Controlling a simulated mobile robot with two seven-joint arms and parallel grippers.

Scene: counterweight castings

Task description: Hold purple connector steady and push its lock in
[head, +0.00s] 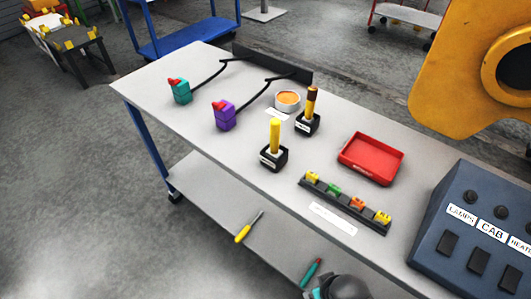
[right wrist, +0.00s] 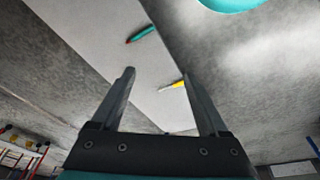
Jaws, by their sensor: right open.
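The purple connector (head: 225,119) stands on the grey workbench, left of the middle in the head view. A red lock (head: 219,105) sits on its top; it is too small to tell how far in it is. A black cable runs from the connector to a dark rail (head: 270,65) at the back edge. My right gripper (right wrist: 158,75) is open and empty in the right wrist view, pointing toward the lower shelf and floor. Part of my right arm (head: 345,287) shows at the bottom of the head view, away from the connector. My left gripper is in neither view.
A teal connector (head: 181,92) with a red top stands left of the purple one.

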